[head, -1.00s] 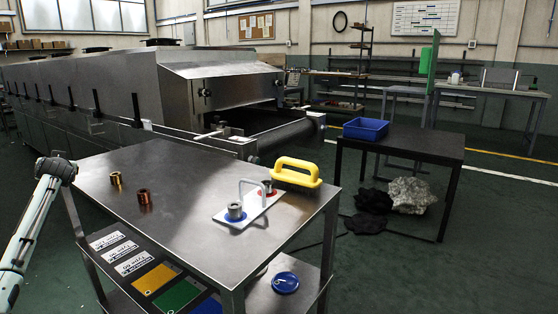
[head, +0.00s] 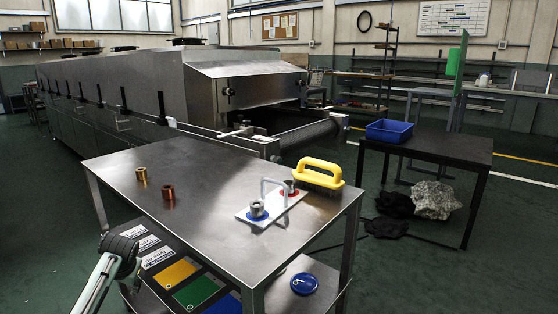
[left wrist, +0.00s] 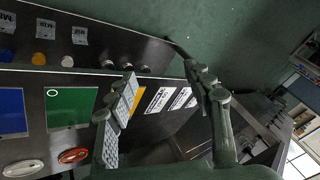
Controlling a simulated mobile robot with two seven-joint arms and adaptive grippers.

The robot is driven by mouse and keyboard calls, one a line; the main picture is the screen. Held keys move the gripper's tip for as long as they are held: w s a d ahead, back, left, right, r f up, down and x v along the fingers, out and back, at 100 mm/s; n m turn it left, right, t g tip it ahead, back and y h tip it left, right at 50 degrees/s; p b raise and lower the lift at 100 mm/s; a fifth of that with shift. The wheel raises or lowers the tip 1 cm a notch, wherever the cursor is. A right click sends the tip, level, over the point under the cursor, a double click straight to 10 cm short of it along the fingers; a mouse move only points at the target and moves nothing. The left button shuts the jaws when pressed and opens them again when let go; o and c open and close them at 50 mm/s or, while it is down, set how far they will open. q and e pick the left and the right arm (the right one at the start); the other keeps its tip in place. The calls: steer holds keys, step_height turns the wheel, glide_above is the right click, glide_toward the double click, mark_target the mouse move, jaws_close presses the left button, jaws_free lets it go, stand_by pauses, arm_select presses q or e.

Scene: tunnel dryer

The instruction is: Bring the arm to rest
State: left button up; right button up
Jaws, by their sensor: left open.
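My left arm (head: 98,280) comes in at the lower left of the head view. Its dark end is beside the front left side of the steel table (head: 210,195), below the top's level. In the left wrist view my left gripper (left wrist: 160,76) has its fingers spread apart, with nothing between them. Behind the fingers show a panel with a green plate (left wrist: 72,108) and a blue plate (left wrist: 10,110). I cannot make out the gripper's fingers in the head view. My right gripper is not in view.
A blue bin (head: 389,131) stands on the dark table at right.

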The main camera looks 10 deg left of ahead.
arm_select(q)
steer(key=s+d+f+m+h, duration=0.1)
steer(key=s+d+f, duration=0.2)
steer(key=s+d, duration=0.35)
steer(key=s+d+f+m+h, duration=0.1)
steer(key=s+d+f, duration=0.2)
steer(key=s+d, duration=0.35)
steer(key=s+d+r+h, duration=0.15)
steer(key=s+d, duration=0.25)
steer(key=s, duration=0.5)
steer(key=s+d+r, duration=0.2)
steer(key=s+d, duration=0.2)
steer(key=s, duration=0.5)
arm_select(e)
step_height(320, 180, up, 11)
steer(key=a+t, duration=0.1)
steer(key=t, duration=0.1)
arm_select(q)
step_height(320, 180, down, 11)
steer(key=a+g+p, duration=0.1)
steer(key=p, duration=0.3)
steer(key=shift+w+a+p, duration=0.2)
steer(key=shift+w+p, duration=0.2)
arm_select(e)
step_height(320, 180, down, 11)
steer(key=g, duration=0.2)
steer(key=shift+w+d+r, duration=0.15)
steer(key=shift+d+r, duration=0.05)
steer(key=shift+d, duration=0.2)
